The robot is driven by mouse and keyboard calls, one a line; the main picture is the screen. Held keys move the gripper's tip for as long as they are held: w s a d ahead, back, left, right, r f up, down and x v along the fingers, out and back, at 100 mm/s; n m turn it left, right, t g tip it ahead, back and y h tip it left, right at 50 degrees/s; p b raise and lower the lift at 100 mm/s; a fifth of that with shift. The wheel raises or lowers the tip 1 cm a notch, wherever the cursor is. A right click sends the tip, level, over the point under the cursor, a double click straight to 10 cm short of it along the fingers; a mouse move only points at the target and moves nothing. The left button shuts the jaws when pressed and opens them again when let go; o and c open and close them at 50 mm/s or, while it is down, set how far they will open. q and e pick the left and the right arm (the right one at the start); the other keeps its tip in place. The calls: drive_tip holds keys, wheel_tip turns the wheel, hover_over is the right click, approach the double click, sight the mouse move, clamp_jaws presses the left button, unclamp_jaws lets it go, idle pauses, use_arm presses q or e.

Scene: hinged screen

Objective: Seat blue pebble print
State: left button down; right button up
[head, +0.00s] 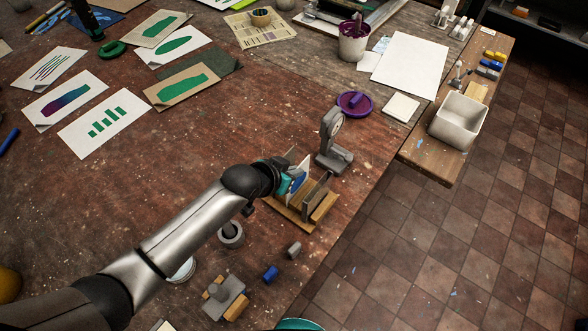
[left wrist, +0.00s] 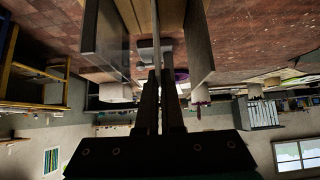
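The blue pebble print (head: 299,181) is a white card with a blue shape, partly hidden by my gripper. My left gripper (head: 290,178) is shut on it and holds it upright over the wooden rack (head: 321,210). The rack has grey upright plates on a wood base near the table's right edge. In the left wrist view, my fingers (left wrist: 160,78) pinch the thin card, seen edge-on (left wrist: 154,35). It stands between two upright panels, the left one (left wrist: 103,35) and the right one (left wrist: 199,40), apart from both. Whether the card's lower edge touches the base is hidden. My right gripper is out of view.
A grey stand with a round dial (head: 333,145) is close behind the rack. A grey ring-shaped piece (head: 230,235), a blue cylinder (head: 270,273) and a grey block (head: 224,297) lie in front. Several prints lie at the left. The table edge drops off at right.

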use_arm(q)
drive_tip(key=c, duration=1)
unclamp_jaws()
drive_tip(key=p+v, duration=0.1)
drive_tip(key=v, duration=1.4)
drive_tip(key=shift+s+p, duration=0.1)
drive_tip(key=shift+p, duration=0.2)
